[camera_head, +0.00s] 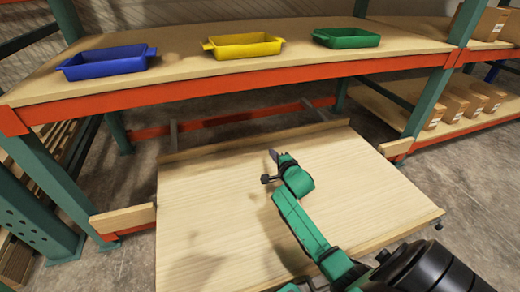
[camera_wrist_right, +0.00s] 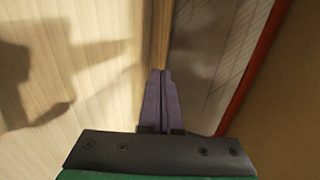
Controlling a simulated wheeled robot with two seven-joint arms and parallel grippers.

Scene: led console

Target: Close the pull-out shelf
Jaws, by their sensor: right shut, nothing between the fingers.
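The pull-out shelf (camera_head: 210,215) is a pale wooden board with a raised back lip (camera_head: 245,141). In the head view it sticks out toward me from under the orange-edged upper shelf. My right gripper (camera_head: 271,153) is over the board near its back lip, with its arm reaching in from the lower right. In the right wrist view its two fingers (camera_wrist_right: 158,98) are together with nothing between them, and the board (camera_wrist_right: 60,70) fills the left side. I cannot tell whether the fingertips touch the lip. My left gripper is not in view.
Blue (camera_head: 105,65), yellow (camera_head: 243,46) and green (camera_head: 347,38) trays stand on the upper shelf (camera_head: 190,75). Green posts (camera_head: 50,185) flank the pull-out shelf. Cardboard boxes (camera_head: 455,105) sit on a rack at the right. The pull-out shelf's surface holds no loose objects.

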